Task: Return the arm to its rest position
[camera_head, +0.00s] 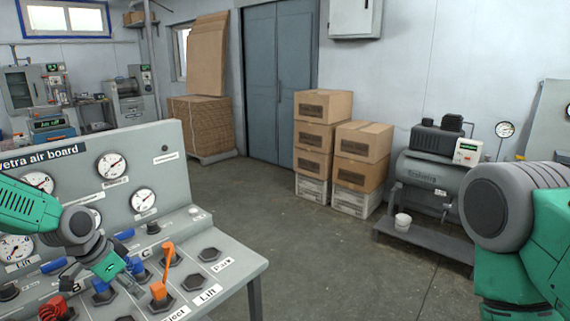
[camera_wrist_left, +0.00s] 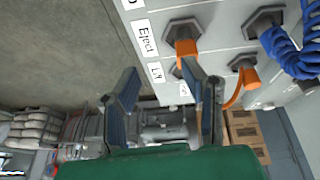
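My left arm comes in from the left in the head view, and its gripper (camera_head: 130,280) hangs low over the sloped panel of the grey air board (camera_head: 250,268). In the left wrist view the two fingers of the left gripper (camera_wrist_left: 163,85) stand well apart with nothing held between them. An orange hose with plugs (camera_head: 166,262) sits on the board just right of the gripper. Its orange plug (camera_wrist_left: 184,46) shows beyond the fingers in the wrist view. My right arm shows at the right edge of the head view; its gripper is out of frame.
Blue plugs and hoses (camera_wrist_left: 288,52) and a red coiled hose (camera_head: 53,308) sit close by on the board. Gauges (camera_head: 111,166) line its upright back. Stacked boxes (camera_head: 323,106) and a compressor (camera_head: 432,178) stand beyond. Floor (camera_head: 300,245) right of the board is clear.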

